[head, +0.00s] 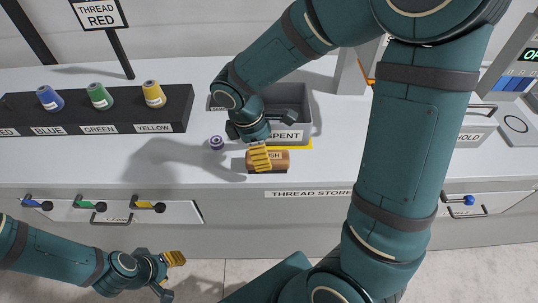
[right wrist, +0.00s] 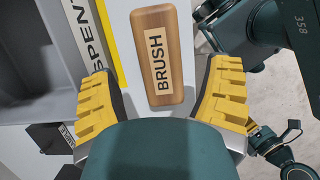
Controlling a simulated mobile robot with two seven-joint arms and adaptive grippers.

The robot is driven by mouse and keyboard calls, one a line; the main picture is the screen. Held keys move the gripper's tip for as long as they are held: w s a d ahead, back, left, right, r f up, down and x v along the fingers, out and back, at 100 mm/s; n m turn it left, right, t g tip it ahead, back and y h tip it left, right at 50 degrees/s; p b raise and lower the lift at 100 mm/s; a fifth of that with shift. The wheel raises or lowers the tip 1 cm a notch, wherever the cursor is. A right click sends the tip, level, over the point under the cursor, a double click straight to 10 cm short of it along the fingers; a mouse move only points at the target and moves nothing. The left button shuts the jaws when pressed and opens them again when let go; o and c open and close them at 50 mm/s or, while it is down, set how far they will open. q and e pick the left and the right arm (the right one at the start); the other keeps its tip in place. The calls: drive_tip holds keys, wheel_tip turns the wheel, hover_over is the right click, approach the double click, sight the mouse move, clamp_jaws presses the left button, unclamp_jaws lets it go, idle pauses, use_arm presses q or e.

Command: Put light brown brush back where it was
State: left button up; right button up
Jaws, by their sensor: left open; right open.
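The light brown brush (head: 279,160), with a pale BRUSH label, is near the front edge of the white counter, just in front of the SPENT bin. It also shows label-up in the right wrist view (right wrist: 158,82). My right gripper (head: 260,157) is over the brush, hiding part of it in the head view. In the right wrist view its yellow fingers (right wrist: 160,68) are spread, one on each side of the brush's near end, with visible gaps. My left gripper (head: 172,272) is low at the left, in front of the drawers, open and away from the brush.
The grey SPENT bin (head: 304,112) has a yellow strip (head: 300,148) along its front. A small purple spool (head: 217,143) stands left of the brush. A black rack (head: 125,118) holds blue, green and yellow spools. Clear counter lies between the rack and the purple spool.

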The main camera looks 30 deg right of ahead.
use_arm(q)
drive_tip(key=shift+w+r+p, duration=0.15)
drive_tip(key=shift+r+p, duration=0.5)
drive_tip(key=shift+r, duration=0.2)
use_arm(e)
drive_tip(key=v, duration=0.6)
drive_tip(key=shift+a+r, duration=0.1)
drive_tip(key=shift+r, duration=0.05)
